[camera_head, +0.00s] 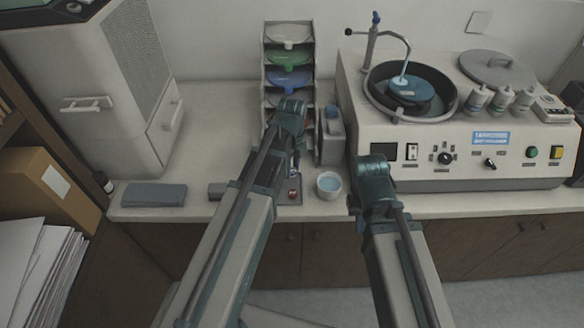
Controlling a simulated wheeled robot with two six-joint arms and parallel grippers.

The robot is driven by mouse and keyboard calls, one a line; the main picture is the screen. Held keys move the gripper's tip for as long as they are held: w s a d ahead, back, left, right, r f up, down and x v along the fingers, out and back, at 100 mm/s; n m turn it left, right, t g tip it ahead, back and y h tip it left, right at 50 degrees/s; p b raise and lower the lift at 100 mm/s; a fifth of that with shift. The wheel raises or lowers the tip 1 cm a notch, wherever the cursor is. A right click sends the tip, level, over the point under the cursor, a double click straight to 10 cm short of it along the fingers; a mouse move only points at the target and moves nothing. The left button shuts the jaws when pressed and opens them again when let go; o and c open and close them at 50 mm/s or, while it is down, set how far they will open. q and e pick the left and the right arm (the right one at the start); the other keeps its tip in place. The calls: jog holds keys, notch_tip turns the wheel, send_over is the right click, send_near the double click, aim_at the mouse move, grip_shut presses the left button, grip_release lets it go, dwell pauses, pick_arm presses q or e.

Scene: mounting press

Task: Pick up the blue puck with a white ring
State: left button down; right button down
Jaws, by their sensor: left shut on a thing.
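My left gripper (295,168) points down over the counter, in front of the coloured disc rack and left of the small grey machine. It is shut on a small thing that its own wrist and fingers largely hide. I cannot make out that thing's colour or any white ring. No blue puck with a white ring shows clearly elsewhere. A small reddish puck-like thing (293,194) sits on the counter just below the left gripper. My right gripper (356,212) is low at the counter's front edge, right of the white cup; its jaw opening cannot be made out.
A white cup (328,191) of bluish liquid stands between my arms. The disc rack (265,60) and small grey machine (327,145) stand behind. A polishing machine (470,160) fills the right.

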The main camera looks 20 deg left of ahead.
pick_arm(q)
jog(key=s+d+r, duration=0.1)
jog(key=s+d, duration=0.9)
jog(key=s, duration=0.2)
jog(key=shift+d+r+p, duration=0.2)
jog(key=shift+d+p, duration=0.1)
jog(key=shift+p, duration=0.15)
jog(key=c, duration=1.2)
grip_release()
grip_shut()
